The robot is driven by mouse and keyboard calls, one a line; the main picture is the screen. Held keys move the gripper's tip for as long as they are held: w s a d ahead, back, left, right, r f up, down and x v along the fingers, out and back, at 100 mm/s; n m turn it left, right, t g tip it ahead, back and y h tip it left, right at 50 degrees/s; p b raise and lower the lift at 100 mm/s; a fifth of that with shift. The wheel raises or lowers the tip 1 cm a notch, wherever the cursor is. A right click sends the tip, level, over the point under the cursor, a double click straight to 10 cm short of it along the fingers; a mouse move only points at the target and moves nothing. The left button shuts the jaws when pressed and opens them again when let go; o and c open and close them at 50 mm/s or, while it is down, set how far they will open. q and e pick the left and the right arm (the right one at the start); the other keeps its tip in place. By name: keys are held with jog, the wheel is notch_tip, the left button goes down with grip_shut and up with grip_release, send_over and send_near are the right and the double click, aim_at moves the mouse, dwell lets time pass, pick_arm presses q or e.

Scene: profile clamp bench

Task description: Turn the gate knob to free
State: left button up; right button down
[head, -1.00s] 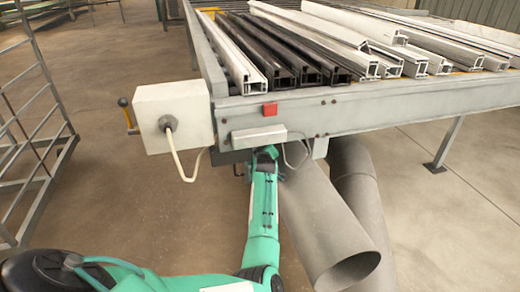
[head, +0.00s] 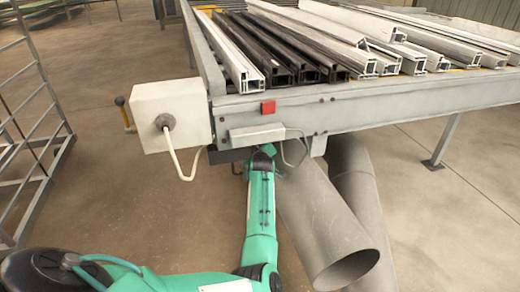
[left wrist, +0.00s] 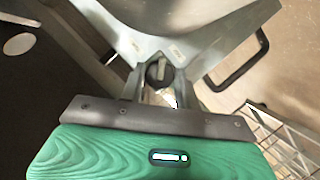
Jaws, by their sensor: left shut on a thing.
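The gate knob (left wrist: 158,72) is a small dark round knob with a pale pointer mark, seen in the left wrist view. It sits on a grey metal plate (left wrist: 185,45) with flared sides. My left gripper (left wrist: 157,88) has one finger on each side of the knob and is shut on it. Whether the pointer stands at free cannot be read. In the head view my left arm reaches up under the front beam of the bench (head: 400,110), where the knob and fingertips are hidden. My right gripper is in neither view.
Two large grey ducts (head: 330,225) slope down just right of my left arm. A white box (head: 165,115) with a cable is on the bench's left corner. A black handle (left wrist: 237,60) is right of the knob. A rack (head: 35,130) stands at far left.

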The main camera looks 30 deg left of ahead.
pick_arm(q)
jog(key=n+t, duration=0.1)
jog(key=n, duration=0.1)
jog(key=n+t+b, duration=0.1)
jog(key=n, duration=0.1)
jog(key=n+t+b, duration=0.1)
jog(key=n, duration=0.2)
jog(key=shift+s+f+t, duration=0.1)
jog(key=shift+f+t, duration=0.2)
jog(key=shift+f, duration=0.1)
jog(key=shift+r+n+b, duration=0.1)
jog(key=shift+n+b, duration=0.3)
jog(key=shift+n, duration=0.3)
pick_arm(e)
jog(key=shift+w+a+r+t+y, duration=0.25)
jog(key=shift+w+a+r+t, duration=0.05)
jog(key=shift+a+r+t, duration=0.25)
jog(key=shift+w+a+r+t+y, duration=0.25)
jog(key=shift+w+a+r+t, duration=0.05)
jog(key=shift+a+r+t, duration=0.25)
pick_arm(q)
jog(key=o, duration=1)
jog(key=shift+c, duration=0.2)
